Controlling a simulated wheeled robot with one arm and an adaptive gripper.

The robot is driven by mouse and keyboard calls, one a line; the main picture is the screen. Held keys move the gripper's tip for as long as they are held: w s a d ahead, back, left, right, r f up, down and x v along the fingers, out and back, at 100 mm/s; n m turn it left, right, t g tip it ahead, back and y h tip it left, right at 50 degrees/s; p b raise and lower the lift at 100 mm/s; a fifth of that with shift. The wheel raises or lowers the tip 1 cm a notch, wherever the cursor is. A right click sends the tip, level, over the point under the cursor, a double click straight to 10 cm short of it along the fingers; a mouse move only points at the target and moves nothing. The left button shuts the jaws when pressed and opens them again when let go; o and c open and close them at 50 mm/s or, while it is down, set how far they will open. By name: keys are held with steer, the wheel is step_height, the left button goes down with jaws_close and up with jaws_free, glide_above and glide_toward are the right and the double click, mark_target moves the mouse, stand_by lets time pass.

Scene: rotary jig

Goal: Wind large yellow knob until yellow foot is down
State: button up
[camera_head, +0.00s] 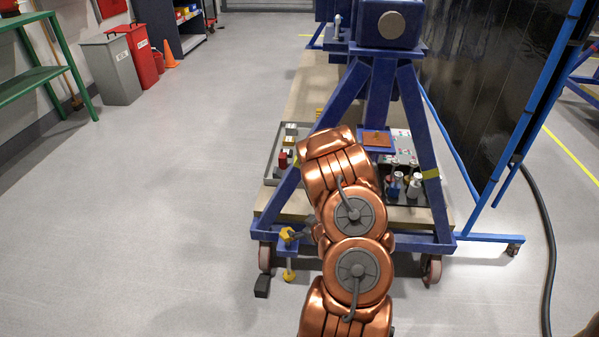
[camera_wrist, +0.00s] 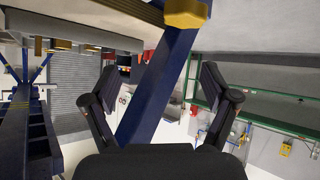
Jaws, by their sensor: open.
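The large yellow knob (camera_head: 288,235) sits on a blue bracket at the lower left corner of the blue jig frame. Below it the yellow foot (camera_head: 289,275) hangs on its stem; whether it touches the floor I cannot tell. My gripper (camera_head: 309,228) is just right of the knob, partly hidden by my copper arm. In the wrist view my gripper (camera_wrist: 158,78) is open, with both dark fingers spread. A blue beam (camera_wrist: 160,85) crosses between and beyond them. A yellow piece is at this beam's top end (camera_wrist: 187,12); I cannot tell which part it is.
The blue jig frame (camera_head: 345,95) stands on castors, with grey trays (camera_head: 270,165) of parts on its base. A black cable (camera_head: 547,230) lies at the right. Bins (camera_head: 110,70) and a green shelf (camera_head: 35,75) stand far left. The left floor is clear.

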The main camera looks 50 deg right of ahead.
step_height(320, 180, up, 22)
steer(key=g+h+p, duration=0.2)
steer(key=g+p, duration=0.3)
steer(key=p, duration=0.4)
steer(key=shift+w+a+h, duration=0.3)
